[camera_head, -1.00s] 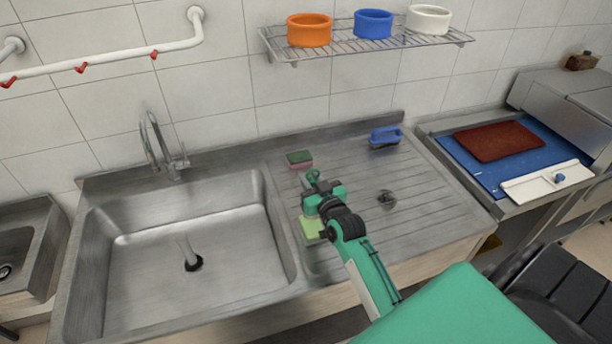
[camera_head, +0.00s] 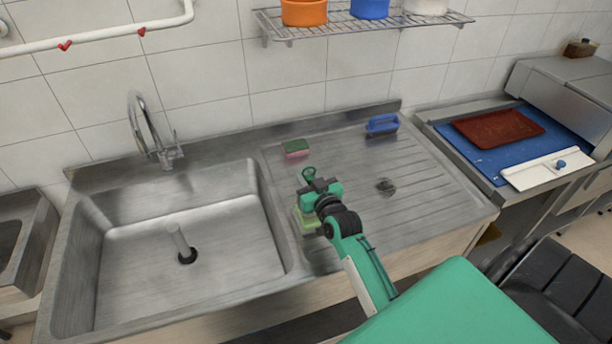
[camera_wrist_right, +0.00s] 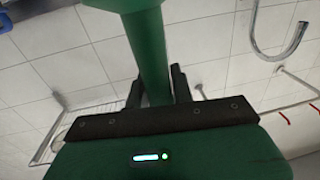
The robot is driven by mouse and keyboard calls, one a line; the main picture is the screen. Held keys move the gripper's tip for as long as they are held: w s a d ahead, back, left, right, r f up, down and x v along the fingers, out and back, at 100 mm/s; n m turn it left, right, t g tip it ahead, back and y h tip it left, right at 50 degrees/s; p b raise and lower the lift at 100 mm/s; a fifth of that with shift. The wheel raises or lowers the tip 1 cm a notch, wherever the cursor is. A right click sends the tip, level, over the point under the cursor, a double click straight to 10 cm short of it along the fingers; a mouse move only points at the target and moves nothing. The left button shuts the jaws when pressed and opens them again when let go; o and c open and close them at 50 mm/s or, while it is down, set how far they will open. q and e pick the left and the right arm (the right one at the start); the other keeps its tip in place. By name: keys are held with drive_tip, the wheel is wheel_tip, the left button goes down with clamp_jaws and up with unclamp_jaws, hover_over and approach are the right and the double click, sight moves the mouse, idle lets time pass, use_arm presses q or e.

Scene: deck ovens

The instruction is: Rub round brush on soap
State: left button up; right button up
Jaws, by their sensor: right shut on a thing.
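My right gripper (camera_head: 318,190) is shut on the green handle of the round brush; the handle also shows between the black fingers in the right wrist view (camera_wrist_right: 150,50). A green ring-shaped end (camera_head: 309,173) stands up above the gripper in the head view. The soap (camera_head: 308,222), a pale yellow-green block, lies on the ribbed drainboard right below the gripper and is partly covered by it. The brush's bristle end is hidden, so I cannot tell if it touches the soap. My left gripper is not in view.
A pink and green sponge (camera_head: 297,149) and a blue brush (camera_head: 382,124) lie farther back on the drainboard (camera_head: 425,188). The sink basin (camera_head: 120,260) with a standing drain pipe is on the left. A wire shelf (camera_head: 350,27) hangs above.

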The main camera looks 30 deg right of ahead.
drive_tip(key=shift+f+b, duration=0.3)
drive_tip(key=shift+f, duration=0.2)
idle(0.6)
drive_tip(key=shift+f, duration=0.15)
idle(1.1)
wheel_tip(320, 180, up, 7)
drive_tip(key=p, duration=0.7)
idle(0.7)
